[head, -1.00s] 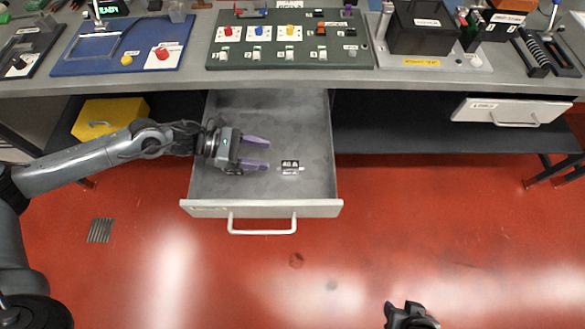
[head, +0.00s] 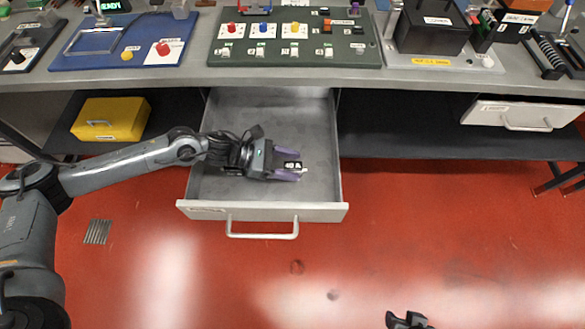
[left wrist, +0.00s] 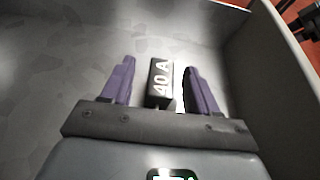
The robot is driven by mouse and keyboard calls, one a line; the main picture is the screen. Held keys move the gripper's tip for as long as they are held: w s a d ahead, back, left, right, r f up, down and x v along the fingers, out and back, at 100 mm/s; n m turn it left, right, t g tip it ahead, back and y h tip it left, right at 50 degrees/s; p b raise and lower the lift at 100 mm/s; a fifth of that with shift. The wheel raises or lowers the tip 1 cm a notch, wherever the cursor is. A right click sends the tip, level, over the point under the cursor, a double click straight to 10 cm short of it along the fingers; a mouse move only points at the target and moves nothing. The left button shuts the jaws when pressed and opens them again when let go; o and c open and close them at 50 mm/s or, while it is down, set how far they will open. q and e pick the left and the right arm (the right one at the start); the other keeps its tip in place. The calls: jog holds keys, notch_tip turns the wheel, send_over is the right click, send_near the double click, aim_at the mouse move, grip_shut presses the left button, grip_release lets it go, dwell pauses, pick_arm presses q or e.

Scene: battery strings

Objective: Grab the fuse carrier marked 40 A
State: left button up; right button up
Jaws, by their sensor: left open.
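The fuse carrier (head: 292,165) is a small black block labelled "40 A" lying in the open drawer (head: 228,209). It also shows in the left wrist view (left wrist: 161,80), with its white lettering facing up. My left gripper (head: 289,163) is in the drawer with its purple fingers either side of the carrier. In the left wrist view the fingers (left wrist: 160,85) are open, with a gap on both sides of the block. Part of my right gripper (head: 408,320) shows at the bottom edge of the head view; its jaws are unclear.
The drawer walls and front handle (head: 262,235) surround the left gripper. The workbench (head: 150,82) with control panels overhangs the drawer's back. A yellow case (head: 110,119) sits on the shelf at left. Another drawer (head: 520,114) is at right. The rest of the drawer floor is bare.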

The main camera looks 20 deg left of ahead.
aim_at(294, 165)
pick_arm(q)
jog(key=x, duration=0.3)
jog(key=shift+d, duration=0.2)
jog(key=c, duration=1.1)
grip_shut()
jog(key=shift+r, duration=0.15)
